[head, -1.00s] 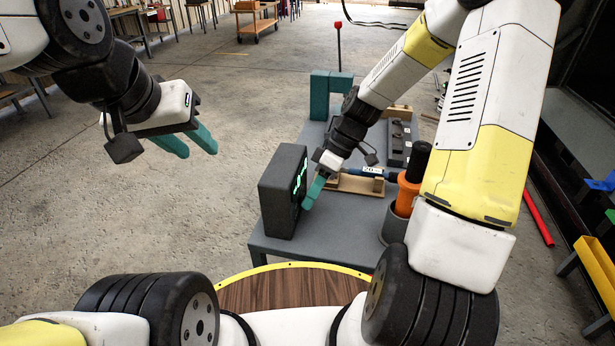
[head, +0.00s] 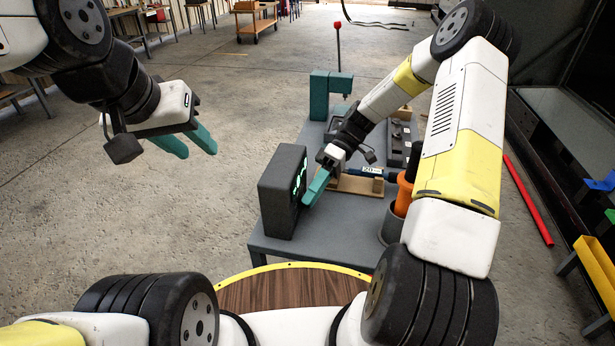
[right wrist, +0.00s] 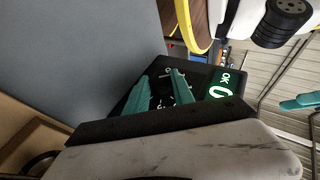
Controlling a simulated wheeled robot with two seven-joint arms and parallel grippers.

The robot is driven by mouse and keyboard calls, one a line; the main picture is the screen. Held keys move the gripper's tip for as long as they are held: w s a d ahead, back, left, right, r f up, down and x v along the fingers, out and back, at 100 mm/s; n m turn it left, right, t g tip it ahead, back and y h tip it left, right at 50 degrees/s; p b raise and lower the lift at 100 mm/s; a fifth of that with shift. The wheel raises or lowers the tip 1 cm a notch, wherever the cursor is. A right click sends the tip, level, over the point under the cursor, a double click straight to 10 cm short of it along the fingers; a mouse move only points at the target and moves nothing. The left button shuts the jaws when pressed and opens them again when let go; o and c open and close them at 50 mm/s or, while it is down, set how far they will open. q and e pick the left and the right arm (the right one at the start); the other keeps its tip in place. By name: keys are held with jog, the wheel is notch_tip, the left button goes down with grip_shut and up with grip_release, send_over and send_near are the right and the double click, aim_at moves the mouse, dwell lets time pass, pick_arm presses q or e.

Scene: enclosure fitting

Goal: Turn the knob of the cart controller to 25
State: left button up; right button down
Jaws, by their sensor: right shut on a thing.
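The controller is a dark box (head: 280,195) standing on the grey cart (head: 335,232), its panel facing right, with lit characters on it. My left gripper (head: 198,150) is open and empty, in the air left of the cart.
Right of the controller on the cart are a wooden stand (head: 350,184) with a blue tool, an orange-handled thing (head: 404,194) in a grey cup, and a teal frame (head: 331,95) at the back. The floor left of the cart is clear.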

jog(key=shift+w+f+g, duration=0.1)
jog(key=shift+g, duration=0.3)
jog(key=c, duration=1.1)
grip_release()
jog(key=shift+v, duration=3.9)
jog(key=shift+d+f, duration=0.1)
jog(key=shift+d, duration=0.05)
